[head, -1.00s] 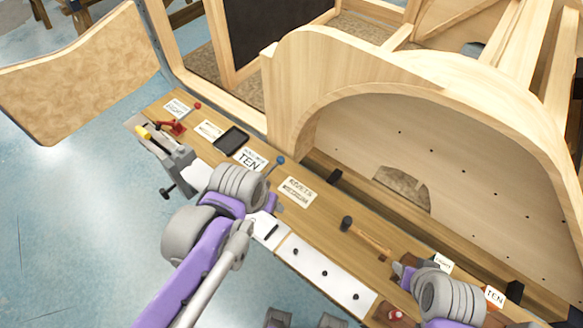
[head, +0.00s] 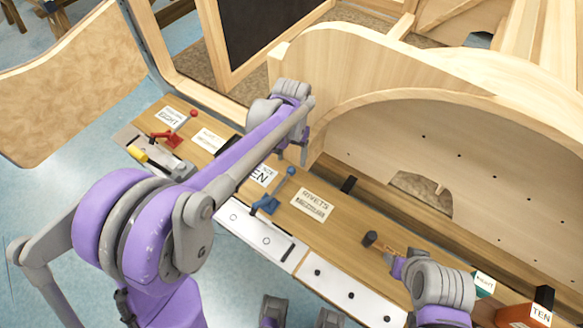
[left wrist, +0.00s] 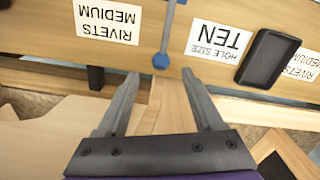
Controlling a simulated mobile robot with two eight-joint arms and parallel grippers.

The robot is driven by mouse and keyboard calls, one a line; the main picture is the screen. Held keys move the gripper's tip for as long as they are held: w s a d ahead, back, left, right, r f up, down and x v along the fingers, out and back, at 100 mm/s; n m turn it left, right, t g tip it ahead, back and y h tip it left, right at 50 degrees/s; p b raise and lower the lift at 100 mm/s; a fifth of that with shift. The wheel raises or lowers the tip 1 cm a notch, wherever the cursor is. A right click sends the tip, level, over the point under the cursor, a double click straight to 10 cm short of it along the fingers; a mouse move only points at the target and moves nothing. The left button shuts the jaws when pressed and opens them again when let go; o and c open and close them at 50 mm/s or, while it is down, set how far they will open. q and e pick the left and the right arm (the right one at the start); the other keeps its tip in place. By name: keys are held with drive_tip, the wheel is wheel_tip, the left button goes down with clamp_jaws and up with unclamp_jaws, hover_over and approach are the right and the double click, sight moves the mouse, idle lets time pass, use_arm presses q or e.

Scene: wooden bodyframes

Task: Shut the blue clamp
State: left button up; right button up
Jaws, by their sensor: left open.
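The blue clamp (head: 266,205) sits at the front of the wooden bench, by the white metal strip. Its handle rises up and to the right to a blue knob (head: 291,171). In the left wrist view the knob (left wrist: 160,61) shows just beyond and between the fingertips, with no visible grip on it. My left gripper (left wrist: 160,74) is open and empty. In the head view my left gripper (head: 303,152) is behind the knob, partly hidden by its own wrist. My right gripper (head: 396,266) is at the lower right, near a hammer; its fingers are not clear.
A red clamp (head: 166,138) and a yellow-handled tool (head: 138,154) are at the bench's left end. The hammer (head: 371,239) lies right of the blue clamp. A rivets label (head: 312,204) lies flat. The arched wooden frame (head: 400,110) rises behind the bench.

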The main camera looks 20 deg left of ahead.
sight(291, 168)
use_arm(q)
wheel_tip(291, 168, down, 6)
drive_tip(key=shift+f, duration=0.1)
drive_tip(key=shift+c, duration=0.2)
clamp_jaws()
idle(0.3)
idle(1.1)
